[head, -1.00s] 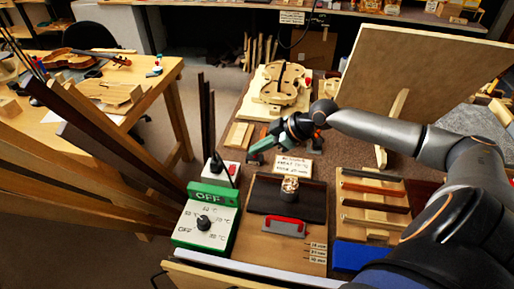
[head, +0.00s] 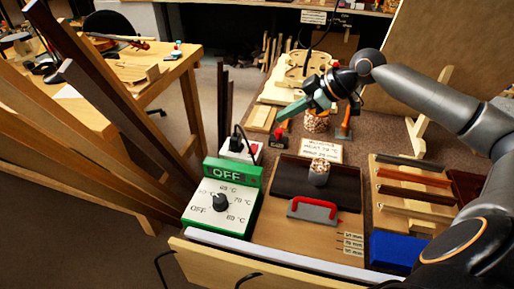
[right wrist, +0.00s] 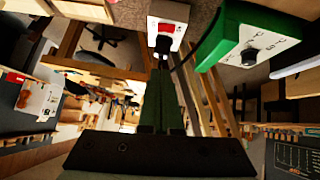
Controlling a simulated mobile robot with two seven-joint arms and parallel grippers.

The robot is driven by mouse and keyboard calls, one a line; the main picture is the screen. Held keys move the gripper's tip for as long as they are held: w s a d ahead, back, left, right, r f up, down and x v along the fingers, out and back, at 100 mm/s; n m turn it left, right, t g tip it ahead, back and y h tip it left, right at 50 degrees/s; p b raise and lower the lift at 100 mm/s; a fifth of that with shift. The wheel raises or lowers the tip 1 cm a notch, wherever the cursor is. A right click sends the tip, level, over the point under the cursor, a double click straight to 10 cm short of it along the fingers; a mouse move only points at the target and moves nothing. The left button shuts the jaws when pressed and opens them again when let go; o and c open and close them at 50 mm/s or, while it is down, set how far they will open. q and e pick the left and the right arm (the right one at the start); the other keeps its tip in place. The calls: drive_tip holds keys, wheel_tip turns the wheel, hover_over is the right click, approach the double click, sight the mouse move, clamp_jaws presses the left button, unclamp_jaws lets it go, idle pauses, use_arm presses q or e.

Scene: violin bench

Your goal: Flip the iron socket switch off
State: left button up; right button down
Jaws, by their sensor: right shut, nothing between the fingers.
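The iron socket is a small white box (head: 241,151) with a red switch, behind the green and white control box (head: 222,206), with a dark plug and cable at its top. In the right wrist view the socket (right wrist: 181,12) shows its red switch (right wrist: 166,27) just beyond my fingertips; which way the switch is tipped is too small to tell. My right gripper (head: 282,114) is shut and empty, raised above and to the right of the socket, apart from it. Its green fingers (right wrist: 160,70) point toward the socket. My left gripper is out of view.
The control box has a knob and a green panel reading OFF. Upright dark strips (head: 224,98) stand behind the socket. A red-topped item (head: 280,138) stands right of it.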

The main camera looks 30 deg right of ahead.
idle(0.4)
hover_over(253, 149)
drive_tip(key=s+d, duration=0.1)
wheel_tip(253, 149, down, 7)
drive_tip(key=shift+s+d+r, duration=0.1)
drive_tip(key=shift+s+r, duration=0.05)
drive_tip(key=shift+r, duration=0.05)
drive_tip(key=f, duration=0.3)
drive_tip(key=shift+w+d+f+b, duration=0.15)
drive_tip(key=shift+w+f+b, duration=0.1)
drive_tip(key=shift+f+b, duration=0.05)
drive_tip(key=shift+f, duration=0.4)
